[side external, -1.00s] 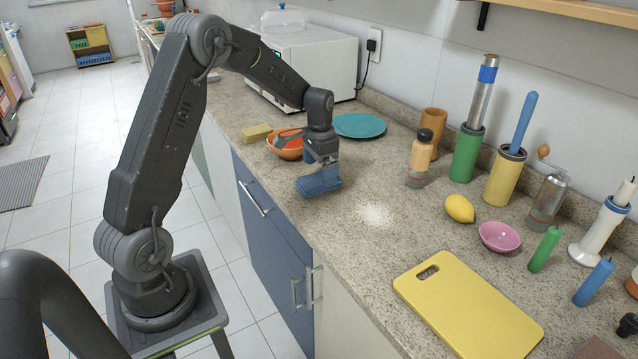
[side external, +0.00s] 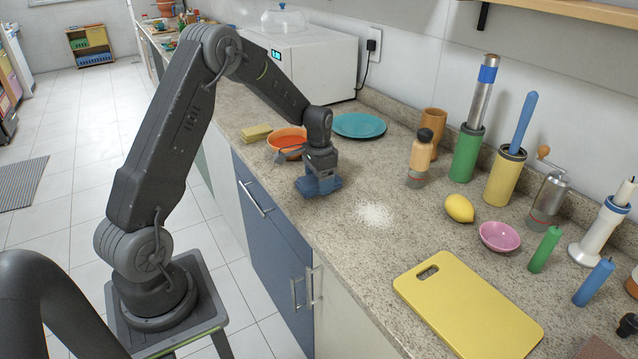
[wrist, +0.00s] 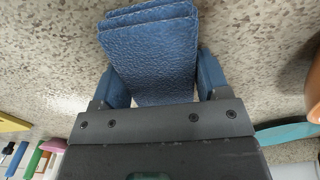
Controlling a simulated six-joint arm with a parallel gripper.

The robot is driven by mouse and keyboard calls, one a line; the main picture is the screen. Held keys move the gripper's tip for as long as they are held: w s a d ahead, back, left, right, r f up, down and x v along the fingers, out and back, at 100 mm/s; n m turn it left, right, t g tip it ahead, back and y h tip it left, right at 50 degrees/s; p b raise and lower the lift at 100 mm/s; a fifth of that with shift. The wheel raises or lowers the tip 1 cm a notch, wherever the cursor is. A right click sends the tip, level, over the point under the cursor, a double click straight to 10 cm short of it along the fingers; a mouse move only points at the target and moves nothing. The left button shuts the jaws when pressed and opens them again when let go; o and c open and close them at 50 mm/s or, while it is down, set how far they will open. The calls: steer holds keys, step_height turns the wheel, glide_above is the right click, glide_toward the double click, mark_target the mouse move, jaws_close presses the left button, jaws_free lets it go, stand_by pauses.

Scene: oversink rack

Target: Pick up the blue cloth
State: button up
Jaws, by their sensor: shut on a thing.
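The blue cloth (side external: 331,186) is a folded, textured stack at the front part of the speckled counter. In the wrist view the cloth (wrist: 150,50) lies between the two blue-padded fingers of my gripper (wrist: 160,85). In the side view my gripper (side external: 319,182) points down and is shut on the cloth. The cloth is at counter level; whether it touches the counter cannot be told. The gripper hides part of the cloth in the side view.
An orange bowl (side external: 286,140) and a yellow sponge (side external: 256,132) are behind my gripper, with a teal plate (side external: 359,125) farther back. White powder (side external: 375,215) lies to the right. A bottle (side external: 420,158), lemon (side external: 459,208) and yellow board (side external: 467,312) are farther right.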

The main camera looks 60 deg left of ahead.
steer(key=shift+c, duration=1.2)
steer(key=shift+r, duration=0.1)
steer(key=shift+r, duration=0.65)
step_height(320, 180, up, 3)
steer(key=shift+f, duration=0.1)
steer(key=s+a+r, duration=0.6)
steer(key=s+a, duration=0.1)
steer(key=s, duration=0.2)
steer(key=shift+s+r, duration=0.15)
steer(key=shift+r, duration=0.2)
